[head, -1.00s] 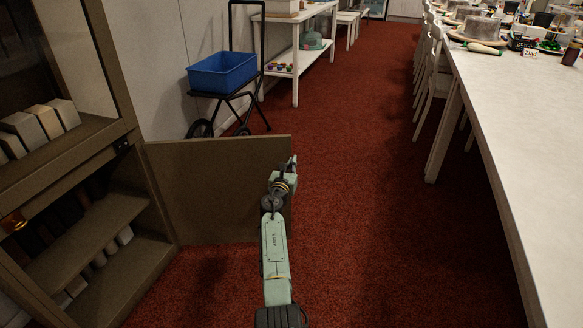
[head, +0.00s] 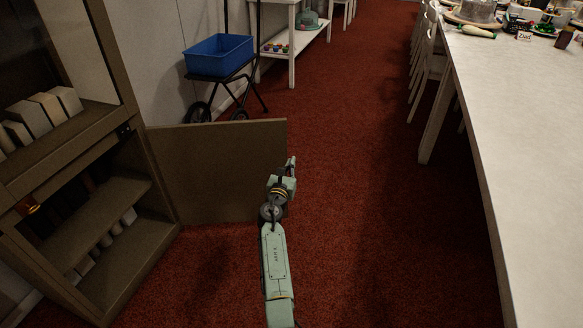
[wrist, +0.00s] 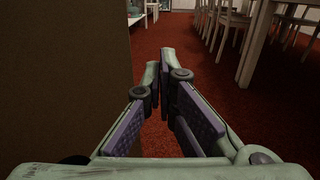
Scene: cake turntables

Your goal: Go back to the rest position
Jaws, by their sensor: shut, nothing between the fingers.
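My gripper (wrist: 160,70) is shut and empty in the wrist view, its fingertips together over the red carpet. In the head view my gripper (head: 291,163) is at the end of my outstretched arm, beside the free edge of the open cabinet door (head: 215,170). The same door (wrist: 65,80) fills the left of the wrist view, close to the fingers. I cannot tell whether they touch it.
An open cabinet (head: 110,250) with shelves of blocks stands at left. A blue bin (head: 218,55) sits on a black cart behind the door. A long white table (head: 520,150) with chairs (head: 430,75) lines the right. Red carpet (head: 370,200) between is clear.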

